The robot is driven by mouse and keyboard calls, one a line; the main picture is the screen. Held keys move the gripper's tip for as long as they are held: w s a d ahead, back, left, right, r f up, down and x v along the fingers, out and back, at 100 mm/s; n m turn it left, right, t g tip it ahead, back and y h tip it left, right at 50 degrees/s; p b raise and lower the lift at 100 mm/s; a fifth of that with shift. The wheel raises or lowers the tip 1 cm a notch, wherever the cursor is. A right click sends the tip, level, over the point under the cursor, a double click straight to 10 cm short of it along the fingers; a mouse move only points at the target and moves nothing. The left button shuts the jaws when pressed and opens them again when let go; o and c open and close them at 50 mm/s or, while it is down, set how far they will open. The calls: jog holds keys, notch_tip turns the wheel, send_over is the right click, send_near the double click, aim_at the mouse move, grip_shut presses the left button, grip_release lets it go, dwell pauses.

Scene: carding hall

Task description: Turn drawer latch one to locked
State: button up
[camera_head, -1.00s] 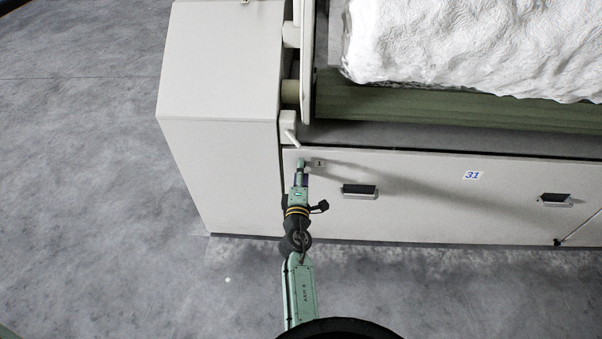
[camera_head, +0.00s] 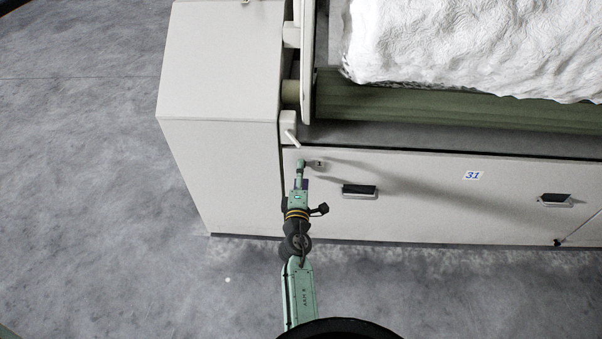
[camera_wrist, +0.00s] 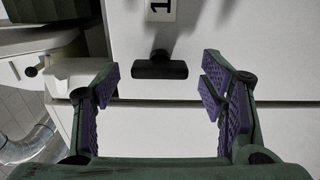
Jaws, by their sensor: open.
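Drawer latch one is a small black bar (camera_wrist: 160,69) on a short stem, set on a pale panel below a label marked 1 (camera_wrist: 161,10). Its bar lies level in the wrist view. My gripper (camera_wrist: 162,82) is open, its purple-padded fingers to the left and right of the latch with gaps on both sides. Nothing is held. In the head view my gripper (camera_head: 301,166) is at the panel's upper left, beside the label (camera_head: 319,164), and the latch cannot be made out clearly there.
The pale drawer front (camera_head: 420,205) carries a 31 plate (camera_head: 472,175) and two recessed handles (camera_head: 359,191) (camera_head: 555,200). A pale lever (camera_head: 292,138) juts out just above my gripper. White fibre (camera_head: 470,45) lies above a green roller (camera_head: 450,108). Grey floor is clear at left.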

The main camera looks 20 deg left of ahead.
jog(key=v, duration=0.6)
jog(key=shift+s, duration=0.25)
jog(key=shift+r, duration=0.15)
